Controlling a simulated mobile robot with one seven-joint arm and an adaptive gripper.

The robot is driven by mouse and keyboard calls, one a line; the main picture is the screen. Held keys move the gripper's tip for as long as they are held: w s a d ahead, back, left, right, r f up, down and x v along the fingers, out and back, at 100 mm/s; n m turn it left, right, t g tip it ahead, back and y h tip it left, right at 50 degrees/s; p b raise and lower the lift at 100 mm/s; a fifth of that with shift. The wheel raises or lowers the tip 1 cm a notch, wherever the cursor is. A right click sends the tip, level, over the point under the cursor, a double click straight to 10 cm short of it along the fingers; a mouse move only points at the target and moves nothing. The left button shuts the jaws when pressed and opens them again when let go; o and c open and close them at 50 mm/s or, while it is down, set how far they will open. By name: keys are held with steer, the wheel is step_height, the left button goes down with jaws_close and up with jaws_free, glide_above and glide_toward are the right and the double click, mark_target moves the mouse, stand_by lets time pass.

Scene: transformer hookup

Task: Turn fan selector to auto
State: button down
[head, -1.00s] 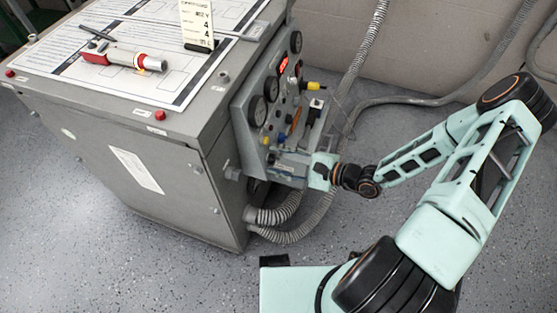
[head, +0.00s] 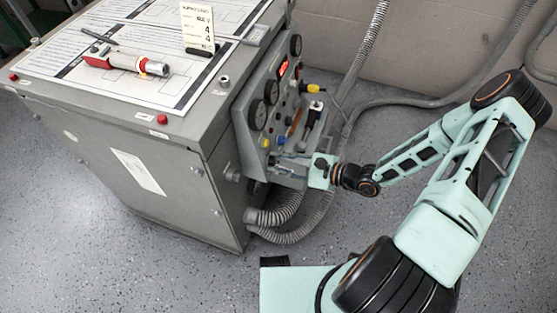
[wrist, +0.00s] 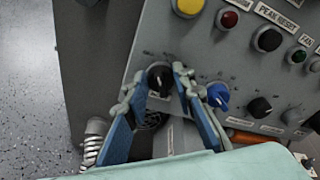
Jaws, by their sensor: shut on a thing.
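A black selector knob (wrist: 158,78) sits on the grey control panel in the wrist view. The small lettering around it is too blurred to read, so I cannot confirm that it is the fan selector. My gripper (wrist: 161,72) has its two blue-grey fingers on either side of this knob and is shut on it. A blue selector knob (wrist: 217,95) stands just right of the right finger, apart from the grip. In the head view my gripper (head: 300,166) reaches the lower part of the panel from the right, and the knob's details are hidden there.
A red-and-grey tool (head: 125,61) lies on the cabinet top. Open floor lies in front of the cabinet.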

steer(key=shift+w+d+r+m+g+p, duration=0.15)
steer(key=shift+m+g+p, duration=0.35)
steer(key=shift+m, duration=1)
steer(key=shift+w+a+f+m+g+p, duration=0.15)
steer(key=shift+m+p, duration=0.5)
steer(key=shift+m, duration=0.85)
steer(key=shift+d+r, duration=0.1)
steer(key=c, duration=1.7)
jaws_free()
steer(key=shift+o, duration=0.2)
steer(key=shift+s+d, duration=0.1)
steer(key=v, duration=1.1)
steer(key=shift+d, duration=0.4)
